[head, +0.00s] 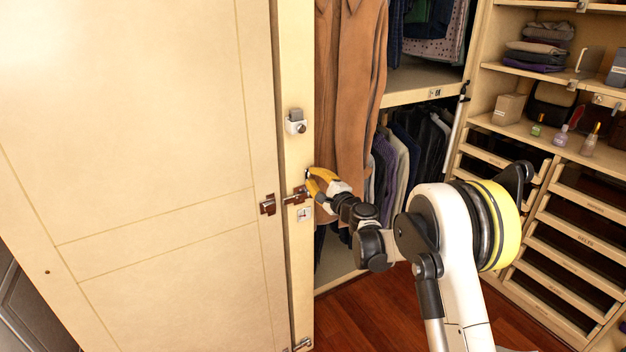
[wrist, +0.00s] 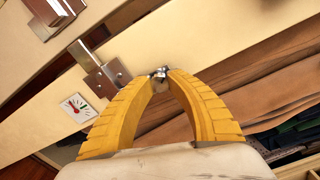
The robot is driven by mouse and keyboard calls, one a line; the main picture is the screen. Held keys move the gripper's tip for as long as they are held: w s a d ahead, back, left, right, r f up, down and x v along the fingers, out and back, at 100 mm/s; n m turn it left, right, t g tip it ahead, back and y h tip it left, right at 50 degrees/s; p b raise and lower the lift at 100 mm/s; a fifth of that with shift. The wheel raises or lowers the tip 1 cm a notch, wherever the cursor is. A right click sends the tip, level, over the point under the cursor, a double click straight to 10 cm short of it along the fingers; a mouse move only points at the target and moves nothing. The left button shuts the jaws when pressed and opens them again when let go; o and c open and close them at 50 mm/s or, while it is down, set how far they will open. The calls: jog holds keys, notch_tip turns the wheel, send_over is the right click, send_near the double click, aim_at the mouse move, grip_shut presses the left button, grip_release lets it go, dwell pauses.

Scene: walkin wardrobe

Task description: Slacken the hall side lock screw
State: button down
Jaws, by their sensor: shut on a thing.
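The cream door (head: 150,150) fills the left of the head view. A brown-plated slide bolt (head: 295,196) sits on its edge strip, and its plate also shows in the wrist view (wrist: 107,77). My gripper (head: 309,178) is at the strip's right edge, just beside the bolt. In the wrist view its yellow fingers (wrist: 162,77) close on a small metal screw head (wrist: 160,72), which they partly hide. I cannot read a name on the screw.
A grey knob lock (head: 296,122) is higher on the strip. A small dial label (head: 304,214) is below the bolt. A brown coat (head: 350,90) hangs close behind my gripper. Shelves and drawers (head: 560,220) stand at right; the wooden floor (head: 375,315) is clear.

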jog(key=n, duration=0.5)
jog(key=shift+n, duration=0.3)
jog(key=n+b, duration=0.1)
jog(key=n, duration=0.4)
jog(key=shift+n, duration=0.3)
jog(key=c, duration=1.2)
grip_release()
jog(key=v, duration=1.2)
